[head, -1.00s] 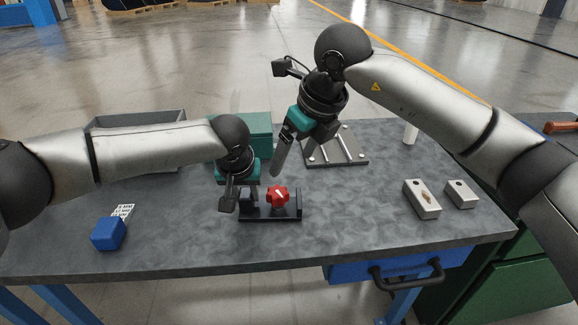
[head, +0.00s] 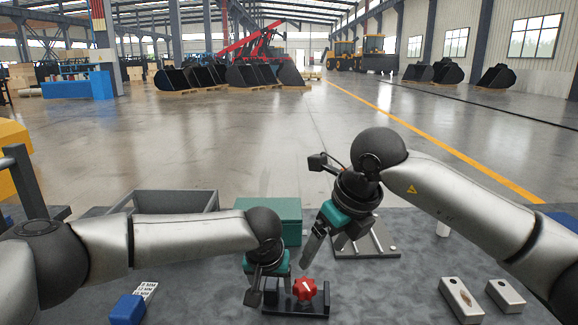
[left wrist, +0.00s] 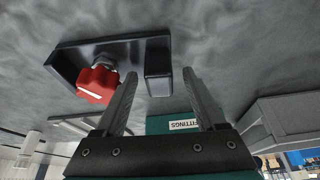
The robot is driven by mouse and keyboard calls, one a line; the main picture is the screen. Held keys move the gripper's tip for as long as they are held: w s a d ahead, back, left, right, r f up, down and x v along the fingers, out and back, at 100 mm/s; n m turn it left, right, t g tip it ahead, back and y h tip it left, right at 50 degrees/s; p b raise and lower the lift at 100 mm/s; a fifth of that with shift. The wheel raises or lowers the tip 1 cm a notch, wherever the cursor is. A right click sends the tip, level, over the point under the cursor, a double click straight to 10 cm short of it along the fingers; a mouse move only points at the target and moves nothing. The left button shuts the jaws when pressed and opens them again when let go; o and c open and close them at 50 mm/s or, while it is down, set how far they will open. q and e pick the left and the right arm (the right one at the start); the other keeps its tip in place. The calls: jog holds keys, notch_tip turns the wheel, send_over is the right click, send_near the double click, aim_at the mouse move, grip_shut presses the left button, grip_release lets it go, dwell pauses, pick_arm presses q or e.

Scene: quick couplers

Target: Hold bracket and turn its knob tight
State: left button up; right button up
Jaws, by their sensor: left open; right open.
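The black bracket (head: 296,309) lies on the grey table, with a red star-shaped knob (head: 305,289) that has a white mark. In the left wrist view the bracket's dark end block (left wrist: 158,68) shows between the tips of my left gripper (left wrist: 160,77), with a gap on each side. In the head view my left gripper (head: 264,288) is open at the bracket's left end and partly hides it. My right gripper (head: 321,257) is open and empty above and behind the knob, apart from it. The red knob also shows in the left wrist view (left wrist: 97,84), left of the fingers.
A green fittings box (head: 275,210) and a grey open bin (head: 175,201) stand behind. A metal plate with pegs (head: 368,245) lies behind the right gripper. Two pale blocks (head: 461,299) (head: 506,295) are at right; a blue block (head: 127,309) is at left. Table around the bracket is clear.

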pick_arm(q)
jog(key=v, duration=1.2)
jog(key=shift+s, duration=0.1)
